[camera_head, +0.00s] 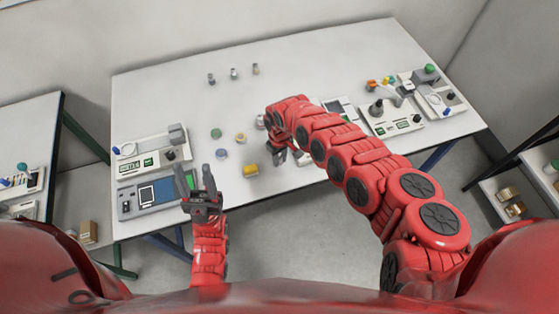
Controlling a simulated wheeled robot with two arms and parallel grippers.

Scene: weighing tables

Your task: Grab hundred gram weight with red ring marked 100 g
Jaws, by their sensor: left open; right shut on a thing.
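My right arm reaches over the table, and my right gripper (279,154) is low over its middle. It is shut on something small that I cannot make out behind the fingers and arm. Small weights with coloured rings or tops stand left of the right gripper: a green one (216,133), a yellowish one (240,137), a bluish-purple one (222,154) and a grey one (261,121). I cannot read any marking or make out a red ring.
Several small weights (234,73) stand at the back. Scales and trays fill the left (150,152) and right (395,118) of the white table (320,60). The back middle is mostly clear.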

